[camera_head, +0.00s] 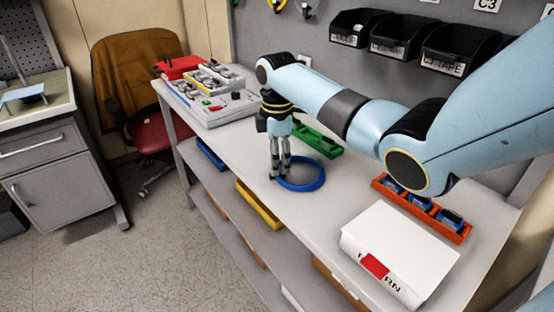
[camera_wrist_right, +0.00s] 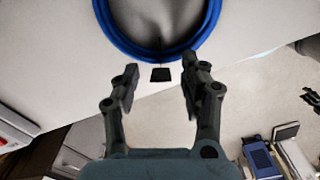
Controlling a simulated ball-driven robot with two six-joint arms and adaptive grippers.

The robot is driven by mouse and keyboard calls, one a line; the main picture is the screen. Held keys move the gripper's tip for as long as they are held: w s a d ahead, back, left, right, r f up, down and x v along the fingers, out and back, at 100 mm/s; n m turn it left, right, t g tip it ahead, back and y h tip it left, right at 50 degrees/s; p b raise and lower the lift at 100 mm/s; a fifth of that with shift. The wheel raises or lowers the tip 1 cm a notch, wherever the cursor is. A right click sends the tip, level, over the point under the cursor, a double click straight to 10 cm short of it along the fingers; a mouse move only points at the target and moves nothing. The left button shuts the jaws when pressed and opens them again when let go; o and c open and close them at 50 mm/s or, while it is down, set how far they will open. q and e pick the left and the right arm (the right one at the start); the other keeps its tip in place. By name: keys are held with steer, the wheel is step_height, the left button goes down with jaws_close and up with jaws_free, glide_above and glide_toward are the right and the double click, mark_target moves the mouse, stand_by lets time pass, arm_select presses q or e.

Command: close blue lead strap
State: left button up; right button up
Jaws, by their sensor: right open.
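The blue lead (camera_head: 305,185) lies coiled in a ring on the grey bench. In the right wrist view the coil (camera_wrist_right: 110,35) crosses the top, and a small black strap tab (camera_wrist_right: 160,74) sticks out from its near side. My right gripper (camera_head: 280,173) points down at the left edge of the coil. In the wrist view its two fingers (camera_wrist_right: 160,80) are apart, with the black tab between or just beyond their tips; I cannot tell whether they touch it. My left gripper is not in view.
A white box (camera_head: 395,250) and an orange tray (camera_head: 425,208) with blue items stand right of the coil. A green tray (camera_head: 318,140) lies behind it. Grey equipment (camera_head: 222,105) stands at the bench's far end. Black bins (camera_head: 400,38) hang on the wall. The bench front edge is close to the coil.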

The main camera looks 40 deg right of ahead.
steer(key=shift+f, duration=0.3)
steer(key=c, duration=0.4)
jaws_close()
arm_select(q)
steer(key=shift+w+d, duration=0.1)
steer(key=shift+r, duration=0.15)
